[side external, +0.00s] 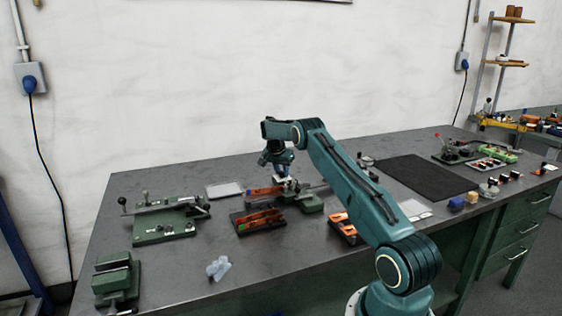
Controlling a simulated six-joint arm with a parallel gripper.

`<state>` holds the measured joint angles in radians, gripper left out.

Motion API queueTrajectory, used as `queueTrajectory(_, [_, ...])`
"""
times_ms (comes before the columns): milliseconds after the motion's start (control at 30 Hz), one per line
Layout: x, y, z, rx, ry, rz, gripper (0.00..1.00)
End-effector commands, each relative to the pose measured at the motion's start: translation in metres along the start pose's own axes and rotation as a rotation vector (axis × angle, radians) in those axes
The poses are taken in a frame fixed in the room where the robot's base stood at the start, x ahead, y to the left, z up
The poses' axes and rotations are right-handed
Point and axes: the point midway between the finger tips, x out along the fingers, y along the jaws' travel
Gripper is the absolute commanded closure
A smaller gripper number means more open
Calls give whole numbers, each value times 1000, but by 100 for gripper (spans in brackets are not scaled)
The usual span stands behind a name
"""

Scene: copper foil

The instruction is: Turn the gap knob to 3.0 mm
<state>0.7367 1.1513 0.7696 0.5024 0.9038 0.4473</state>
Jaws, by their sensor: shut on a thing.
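My gripper (283,181) points down over a small green fixture (309,203) near the middle of the bench. It is shut on a small part at the top of this fixture, which I take to be the gap knob. The knob itself is mostly hidden by the fingers and too small to make out. No scale or gap reading can be read from this view. A long flat bar or strip lies beside the fixture, partly behind my gripper.
A dark tray (240,227) with orange pieces is in front. A green jig with levers (165,231) and a green vise (116,268) stand left. A crumpled pale piece (218,268) lies near the front.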

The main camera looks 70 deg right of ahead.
Motion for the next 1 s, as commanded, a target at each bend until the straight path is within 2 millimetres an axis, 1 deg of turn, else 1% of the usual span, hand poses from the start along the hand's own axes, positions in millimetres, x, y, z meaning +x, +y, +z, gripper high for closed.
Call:
queueTrajectory(400, [-1,-2,-1,113,1,43,99])
queueTrajectory(967, [-1,-1,-1,129,2,51,99])
queueTrajectory(1000, [-1,-1,-1,129,2,51,70])
